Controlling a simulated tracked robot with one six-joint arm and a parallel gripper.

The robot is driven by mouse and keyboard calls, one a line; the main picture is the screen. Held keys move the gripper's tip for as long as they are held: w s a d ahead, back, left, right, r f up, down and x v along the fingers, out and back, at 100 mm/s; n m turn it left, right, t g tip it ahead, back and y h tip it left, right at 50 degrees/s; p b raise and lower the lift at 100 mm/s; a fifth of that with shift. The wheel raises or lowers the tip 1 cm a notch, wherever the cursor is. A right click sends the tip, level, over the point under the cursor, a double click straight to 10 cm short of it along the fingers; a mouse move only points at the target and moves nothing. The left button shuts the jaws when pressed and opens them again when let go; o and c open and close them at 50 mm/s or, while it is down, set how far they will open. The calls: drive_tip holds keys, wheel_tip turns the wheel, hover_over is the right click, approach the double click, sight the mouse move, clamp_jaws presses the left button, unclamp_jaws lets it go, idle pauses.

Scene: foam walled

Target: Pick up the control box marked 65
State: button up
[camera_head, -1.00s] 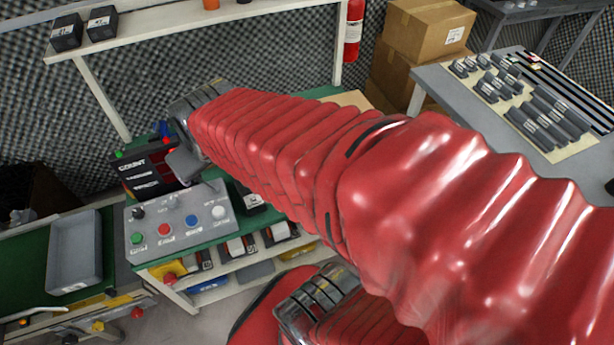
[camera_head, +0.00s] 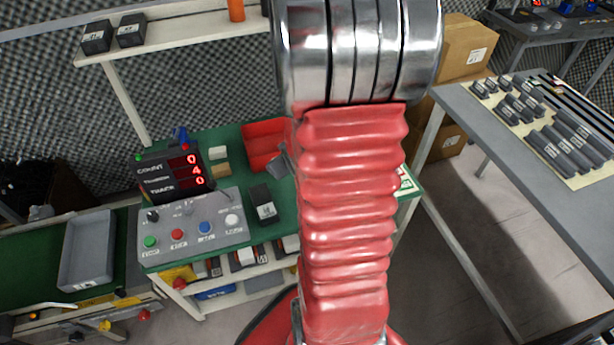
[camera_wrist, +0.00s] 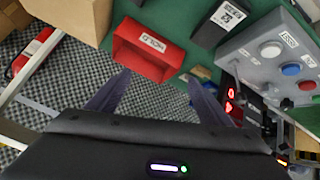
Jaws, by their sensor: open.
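A black box (camera_head: 263,203) with a white label stands on the green bench beside the grey button panel. The wrist view also shows this black box (camera_wrist: 222,22) at the top, with a two-digit label that I cannot read surely. Two more black boxes, one at the left (camera_head: 96,37) and one beside it (camera_head: 131,30), sit on the upper shelf, their labels too small to read. My gripper (camera_wrist: 158,95) is open and empty in the wrist view, its fingers spread, apart from the black box. In the head view my arm hides most of it.
A red bin (camera_head: 262,143) stands behind the black box. The button panel (camera_head: 192,228) and a count display (camera_head: 172,172) are to its left. A grey tray (camera_head: 88,250) lies far left. A table with several dark parts (camera_head: 520,107) stands right, cardboard boxes (camera_head: 462,50) behind.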

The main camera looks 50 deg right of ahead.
drive_tip(key=s+d+f+m+t+h, duration=0.1)
drive_tip(key=s+d+f+m, duration=0.1)
drive_tip(key=s+f, duration=0.5)
drive_tip(key=s+d+f+m+t+h, duration=0.2)
drive_tip(key=s+d+f, duration=0.1)
drive_tip(key=s+f, duration=0.5)
wheel_tip(320, 180, down, 2)
drive_tip(key=shift+d+f+m+t, duration=0.1)
drive_tip(key=shift+d+m+t, duration=0.2)
drive_tip(key=shift+d+m, duration=0.1)
drive_tip(key=shift+x, duration=4.3)
drive_tip(key=shift+x, duration=2.6)
